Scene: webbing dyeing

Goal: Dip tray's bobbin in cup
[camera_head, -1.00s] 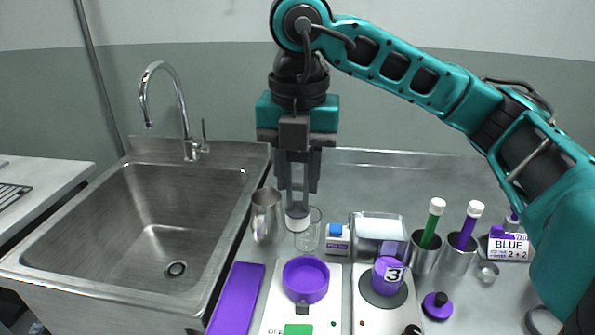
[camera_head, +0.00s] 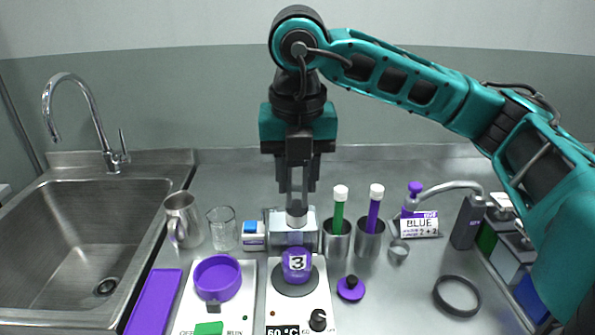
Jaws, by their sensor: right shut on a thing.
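My right gripper (camera_head: 297,197) hangs down from the arm and is shut on a small pale bobbin (camera_head: 297,217) with a darker upper part. The bobbin is in front of or above a silver box behind the hotplate; the exact gap cannot be told. A purple cup (camera_head: 297,264) marked 3 stands on the round plate of a white hotplate (camera_head: 283,312), nearer than the bobbin in the picture. A flat purple tray (camera_head: 154,298) lies at left and looks empty. My left gripper is out of view.
A purple dish (camera_head: 217,277) sits on a white scale. A glass beaker (camera_head: 222,229), metal jug (camera_head: 182,220) and metal cups (camera_head: 336,240) with green and purple sticks stand around. A purple lid (camera_head: 351,288) and black ring (camera_head: 457,295) lie right. The sink (camera_head: 80,235) is at left.

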